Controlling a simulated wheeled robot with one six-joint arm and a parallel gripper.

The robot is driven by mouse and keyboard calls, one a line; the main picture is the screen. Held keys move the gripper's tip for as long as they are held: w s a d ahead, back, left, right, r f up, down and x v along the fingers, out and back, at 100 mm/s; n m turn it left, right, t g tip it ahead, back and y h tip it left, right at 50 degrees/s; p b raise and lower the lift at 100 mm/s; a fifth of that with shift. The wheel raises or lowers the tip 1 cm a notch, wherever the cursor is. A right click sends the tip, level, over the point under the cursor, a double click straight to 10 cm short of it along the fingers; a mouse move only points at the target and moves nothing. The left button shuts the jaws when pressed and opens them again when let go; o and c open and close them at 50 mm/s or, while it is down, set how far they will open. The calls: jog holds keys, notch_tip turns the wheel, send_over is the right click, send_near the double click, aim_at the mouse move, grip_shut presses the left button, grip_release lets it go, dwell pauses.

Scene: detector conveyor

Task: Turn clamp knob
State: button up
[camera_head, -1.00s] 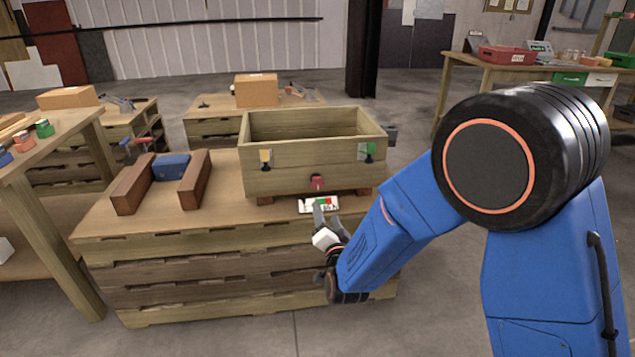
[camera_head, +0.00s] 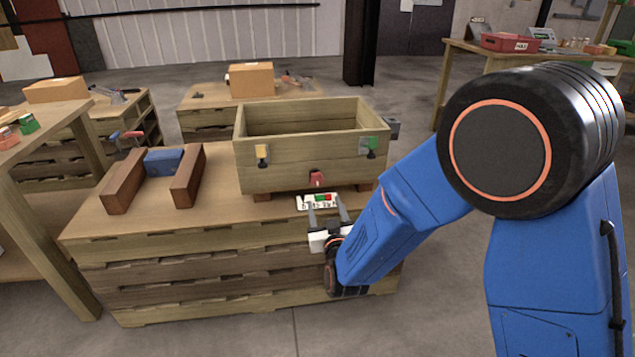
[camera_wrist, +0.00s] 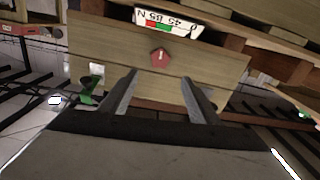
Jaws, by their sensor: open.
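A red knob (camera_head: 317,178) sits low on the front wall of a wooden box (camera_head: 285,176). In the wrist view the red knob (camera_wrist: 160,57) lies just past and between the fingertips, which do not touch it. My gripper (camera_head: 326,205) is open and empty, in front of the box and below the knob. It also shows in the wrist view (camera_wrist: 161,77). A white scale plate (camera_head: 316,202) with red and green bands lies on the bench under the knob, and it also shows in the wrist view (camera_wrist: 167,20). The knob's pointer angle is too small to read.
The box front also has a yellow tag (camera_head: 262,153) at left and a green knob (camera_head: 371,147) at right. On the wooden bench (camera_head: 215,222), two brown blocks flank a blue block (camera_head: 164,161). The bench top between them and the box is clear.

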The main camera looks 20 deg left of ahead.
aim_at(317, 180)
jog(key=x, duration=1.3)
jog(key=shift+a, duration=0.15)
jog(key=c, duration=1.1)
